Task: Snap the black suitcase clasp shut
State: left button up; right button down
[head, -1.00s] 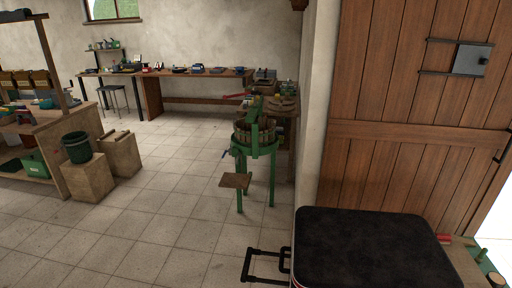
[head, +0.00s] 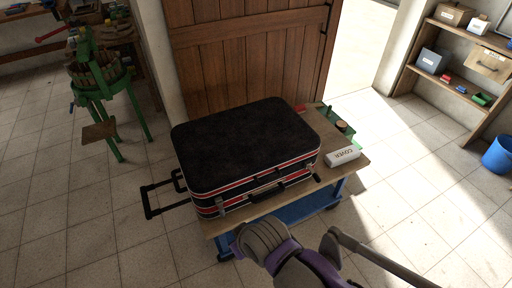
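The black suitcase (head: 245,145) lies flat on a wooden-topped cart in the head view, its lid down. Its front side has red and white stripes and a black carry handle (head: 266,191). A small metal clasp (head: 220,204) shows near the left end of the front side. A small dark piece (head: 316,177) sticks out near the right end; whether it is a clasp, and whether either is shut, is too small to tell. Grey and purple links of my arm show at the bottom, in front of the cart. I make out no fingertips of either gripper.
The cart's wooden top (head: 352,172) has bare room to the right of the suitcase. A white box marked COVER (head: 342,156) lies there, by a green tray (head: 345,128). The suitcase's pull handle (head: 163,197) juts out left. A wooden door (head: 245,55) stands behind.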

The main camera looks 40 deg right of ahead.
aim_at(318, 179)
jog(key=k+z, duration=0.2)
jog(key=z, duration=1.75)
